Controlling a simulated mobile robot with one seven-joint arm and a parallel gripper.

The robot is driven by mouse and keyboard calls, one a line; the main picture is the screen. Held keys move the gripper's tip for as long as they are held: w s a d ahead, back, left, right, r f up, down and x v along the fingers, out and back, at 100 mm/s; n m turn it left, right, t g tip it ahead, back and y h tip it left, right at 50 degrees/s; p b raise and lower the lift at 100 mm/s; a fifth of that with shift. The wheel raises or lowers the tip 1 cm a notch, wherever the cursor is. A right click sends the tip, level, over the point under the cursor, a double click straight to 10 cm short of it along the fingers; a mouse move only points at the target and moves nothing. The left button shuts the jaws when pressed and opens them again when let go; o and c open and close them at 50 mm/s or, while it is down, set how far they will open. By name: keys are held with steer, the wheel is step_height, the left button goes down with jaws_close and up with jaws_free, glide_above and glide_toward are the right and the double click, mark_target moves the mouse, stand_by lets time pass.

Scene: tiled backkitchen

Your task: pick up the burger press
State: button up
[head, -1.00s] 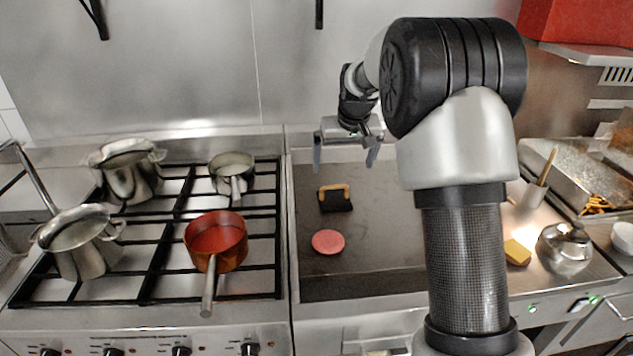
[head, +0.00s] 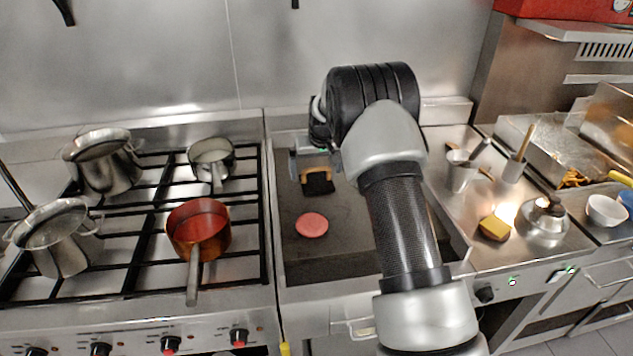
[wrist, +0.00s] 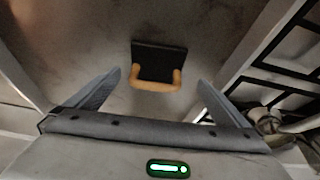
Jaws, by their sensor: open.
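The burger press (head: 317,184) is a black plate with a tan wooden handle. It lies on the dark griddle (head: 345,255), behind a pink patty (head: 311,225) in the head view. In the wrist view the press (wrist: 159,62) lies ahead of the fingertips, roughly centred between them, with its handle on the side nearer to me. My gripper (wrist: 160,77) is open and empty, above the griddle and apart from the press. In the head view my gripper (head: 312,163) is partly hidden by my arm and shows just above the handle.
A stove on the left holds a copper saucepan (head: 198,226) and several steel pots. To the right, a steel counter carries a yellow sponge-like block (head: 495,228), a kettle-like steel pot (head: 543,222) and utensil holders (head: 461,172). The griddle's front is clear.

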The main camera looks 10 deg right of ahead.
mark_target(317, 181)
steer(key=x, duration=0.4)
steer(key=shift+w+d+f, duration=0.1)
steer(key=shift+d+f, duration=0.25)
